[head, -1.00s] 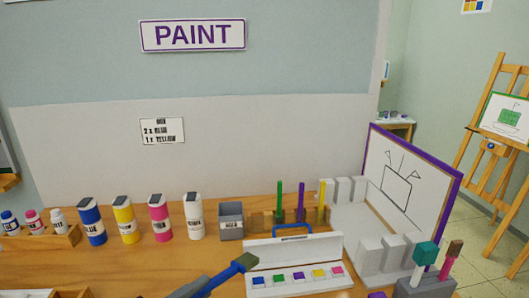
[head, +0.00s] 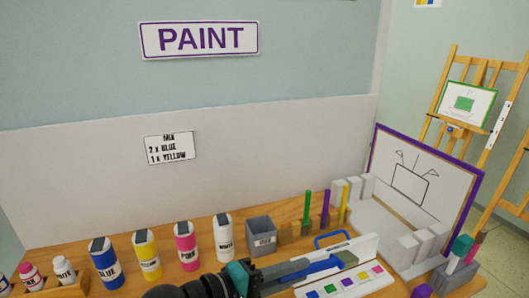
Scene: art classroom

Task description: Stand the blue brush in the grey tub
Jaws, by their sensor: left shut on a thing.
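The blue brush (head: 322,264) has a blue handle and a green tip and lies roughly level, pointing right in the picture. My left gripper (head: 304,268) comes in from the bottom and is shut on the brush. The brush is in front of the open white paint box and overlaps it in the picture; I cannot tell how far above it. The grey tub (head: 262,238), a square open box with a label, stands on the table behind and left of the gripper. Its inside looks empty from here. My right gripper is not in view.
A row of paint bottles, blue (head: 106,264), yellow (head: 147,257), pink (head: 186,246) and white (head: 224,237), stands left of the tub. Coloured brushes (head: 326,208) stand upright to its right. The paint box (head: 367,247) lies in front. A purple-framed whiteboard (head: 425,180) stands at right.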

